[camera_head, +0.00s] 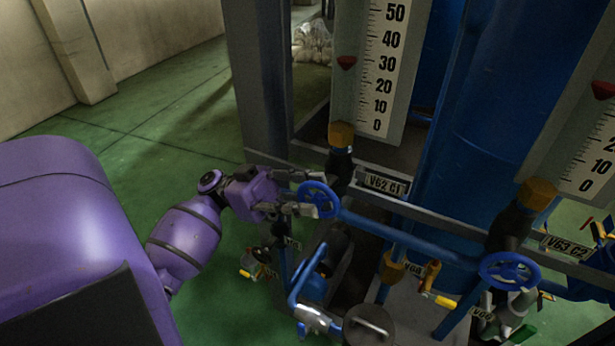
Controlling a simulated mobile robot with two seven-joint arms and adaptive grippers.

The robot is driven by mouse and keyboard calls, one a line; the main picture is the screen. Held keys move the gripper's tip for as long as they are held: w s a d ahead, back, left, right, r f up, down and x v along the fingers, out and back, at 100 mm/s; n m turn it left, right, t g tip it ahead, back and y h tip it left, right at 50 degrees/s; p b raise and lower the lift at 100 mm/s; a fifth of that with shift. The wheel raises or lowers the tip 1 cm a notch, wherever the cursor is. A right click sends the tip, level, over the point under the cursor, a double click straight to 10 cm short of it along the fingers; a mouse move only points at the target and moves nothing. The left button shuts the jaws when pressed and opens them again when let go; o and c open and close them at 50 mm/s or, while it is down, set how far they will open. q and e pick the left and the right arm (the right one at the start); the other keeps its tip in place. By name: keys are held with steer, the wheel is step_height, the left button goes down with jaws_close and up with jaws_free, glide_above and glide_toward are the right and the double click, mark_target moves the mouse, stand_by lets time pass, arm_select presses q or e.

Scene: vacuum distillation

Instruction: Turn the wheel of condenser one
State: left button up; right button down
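A blue handwheel (319,199) sits on the blue pipe just below the plate marked V62 C1 (385,184). My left gripper (308,192) comes in from the left with its fingers at the left side of this wheel. One finger lies near the upper rim and one near the lower rim, with a gap between them. The fingertips overlap the wheel in the picture, and I cannot tell whether they touch it. A second blue handwheel (510,271) is at the lower right, near the plate marked V63 C2 (566,248). My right gripper is not in view.
Level gauges (379,70) and a large blue tank (500,120) stand behind the wheels. A grey post (262,75) rises behind my gripper. Small yellow-handled valves (430,285) and a silver-banded pipe (316,318) are below. Green floor (165,125) is open at the left.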

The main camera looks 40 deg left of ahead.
arm_select(q)
steer(key=shift+a, duration=0.35)
steer(key=v, duration=1.1)
steer(key=shift+a, duration=0.15)
steer(key=shift+f, duration=0.15)
